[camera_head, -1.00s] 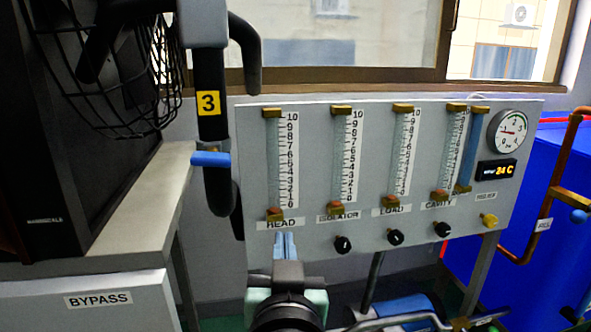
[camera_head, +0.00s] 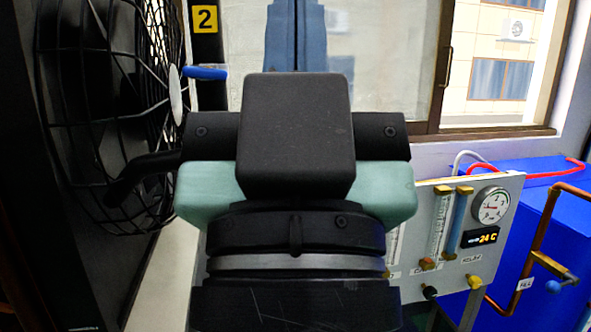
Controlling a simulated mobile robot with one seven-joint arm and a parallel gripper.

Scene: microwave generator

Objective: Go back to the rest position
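My gripper (camera_head: 296,20) is large and close in the middle of the camera view, pointing up. Its two blue fingers lie side by side with no clear gap, in front of the window, and nothing shows between them. Their tips reach the top edge of the picture.
A black caged fan (camera_head: 100,110) stands close on the left, beside a pipe labelled 2 (camera_head: 206,45) with a blue handle (camera_head: 205,73). At the right are a round dial (camera_head: 490,206), a blue tank (camera_head: 555,230) and copper pipes (camera_head: 541,235).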

